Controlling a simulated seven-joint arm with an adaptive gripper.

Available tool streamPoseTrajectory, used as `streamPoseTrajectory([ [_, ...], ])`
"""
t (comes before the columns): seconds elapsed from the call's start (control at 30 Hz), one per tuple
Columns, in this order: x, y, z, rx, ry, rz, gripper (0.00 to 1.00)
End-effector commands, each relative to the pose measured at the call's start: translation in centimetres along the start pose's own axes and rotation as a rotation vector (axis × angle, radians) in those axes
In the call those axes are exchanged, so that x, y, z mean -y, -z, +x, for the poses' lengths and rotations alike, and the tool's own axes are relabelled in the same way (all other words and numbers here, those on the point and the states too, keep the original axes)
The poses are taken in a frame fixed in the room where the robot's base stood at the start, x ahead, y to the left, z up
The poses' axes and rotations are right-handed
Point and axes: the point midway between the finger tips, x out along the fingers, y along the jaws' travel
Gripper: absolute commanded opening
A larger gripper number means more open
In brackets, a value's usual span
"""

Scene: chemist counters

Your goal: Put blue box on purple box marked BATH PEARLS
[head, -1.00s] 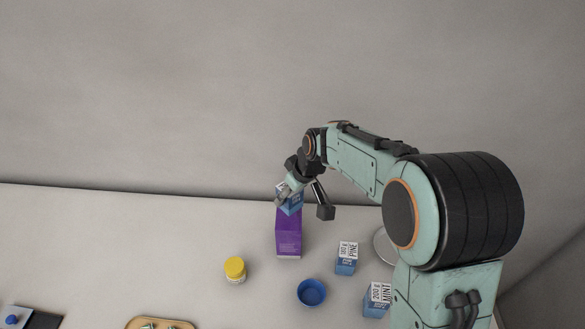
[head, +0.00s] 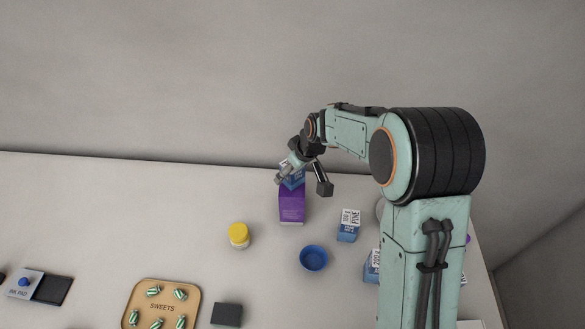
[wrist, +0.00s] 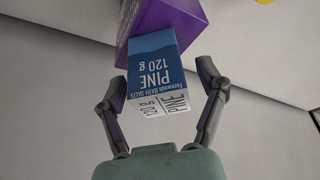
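The blue box (wrist: 150,62), with PINE 120 g on it, stands between the two fingers of my gripper (wrist: 160,78) in the wrist view. A clear gap shows between it and the right finger; the left finger is very near its side. The purple box (wrist: 165,17) shows just beyond it. In the head view the blue box (head: 293,182) sits at the top of the upright purple box (head: 291,206), with my gripper (head: 285,176) at it and partly covering it. The purple box's marking is too small to read.
Other blue boxes, one marked PINE (head: 348,228) and one partly behind my arm (head: 371,266), stand to the right. A blue bowl (head: 313,258), a yellow-lidded jar (head: 238,236), a SWEETS tray (head: 163,290) and a dark block (head: 227,314) are nearer.

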Motion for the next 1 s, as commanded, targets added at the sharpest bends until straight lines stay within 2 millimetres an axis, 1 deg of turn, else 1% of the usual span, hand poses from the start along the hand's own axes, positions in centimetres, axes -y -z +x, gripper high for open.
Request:
streamPoseTrajectory([
  [0.17, 0.0, 0.0, 0.0, 0.000, 0.000, 0.000, 0.71],
  [0.27, 0.0, 0.2, -0.4, -0.002, -0.001, -0.001, 0.71],
  [0.37, -0.1, 0.2, -1.8, -0.003, -0.002, 0.000, 0.71],
  [0.6, -0.1, 0.2, -7.3, -0.005, -0.004, 0.001, 0.71],
  [0.73, -0.1, 0.2, -9.9, -0.004, -0.003, -0.001, 0.71],
  [0.83, -0.1, 0.2, -11.3, -0.003, -0.002, 0.001, 0.71],
  [1.0, 0.0, 0.1, -12.3, -0.001, 0.000, 0.000, 0.71],
])
